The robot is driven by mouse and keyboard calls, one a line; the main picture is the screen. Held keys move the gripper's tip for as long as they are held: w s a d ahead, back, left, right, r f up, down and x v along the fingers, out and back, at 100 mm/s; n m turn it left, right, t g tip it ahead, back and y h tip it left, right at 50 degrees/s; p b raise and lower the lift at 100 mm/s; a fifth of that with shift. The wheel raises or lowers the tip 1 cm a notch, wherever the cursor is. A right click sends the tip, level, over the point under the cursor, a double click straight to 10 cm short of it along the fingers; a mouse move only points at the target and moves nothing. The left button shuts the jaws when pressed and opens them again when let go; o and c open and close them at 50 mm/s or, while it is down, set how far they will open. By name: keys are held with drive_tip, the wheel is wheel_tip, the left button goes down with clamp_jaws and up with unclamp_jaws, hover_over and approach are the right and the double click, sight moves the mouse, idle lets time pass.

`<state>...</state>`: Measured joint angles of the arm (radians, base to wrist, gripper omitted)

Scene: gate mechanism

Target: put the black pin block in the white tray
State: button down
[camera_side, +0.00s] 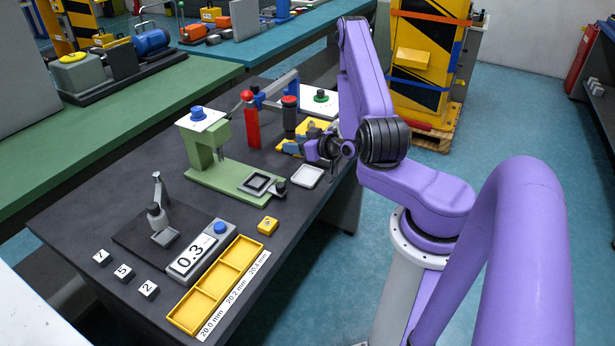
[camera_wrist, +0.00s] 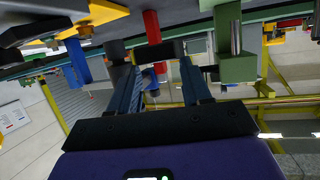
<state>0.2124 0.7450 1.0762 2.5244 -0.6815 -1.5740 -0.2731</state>
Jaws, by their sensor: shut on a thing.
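My gripper (camera_side: 312,148) is low over the right part of the dark table, beside the yellow plate and just behind the white tray (camera_side: 307,177). The tray is shallow, and its inside looks empty. In the wrist view my gripper (camera_wrist: 157,58) has both fingers reaching forward, shut on a dark piece (camera_wrist: 152,52) between the tips, which I take for the black pin block. Its shape and pin are hard to make out there. In the side view the fingers hide most of it. The tray cannot be made out in the wrist view.
A green stand (camera_side: 205,150) with a blue knob is left of the tray. A red post (camera_side: 251,122) and a black cylinder with a red top (camera_side: 290,117) stand behind. A yellow three-part tray (camera_side: 216,285) lies at the front. The table's right edge is close to the white tray.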

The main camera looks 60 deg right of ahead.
sight(315, 179)
drive_tip(key=shift+s+r, duration=0.55)
drive_tip(key=shift+s, duration=2.4)
drive_tip(key=shift+y, duration=0.3)
drive_tip(key=shift+a+f, duration=0.1)
drive_tip(key=shift+f, duration=3.8)
drive_tip(key=shift+f, duration=0.1)
drive_tip(key=shift+c, duration=2.4)
unclamp_jaws()
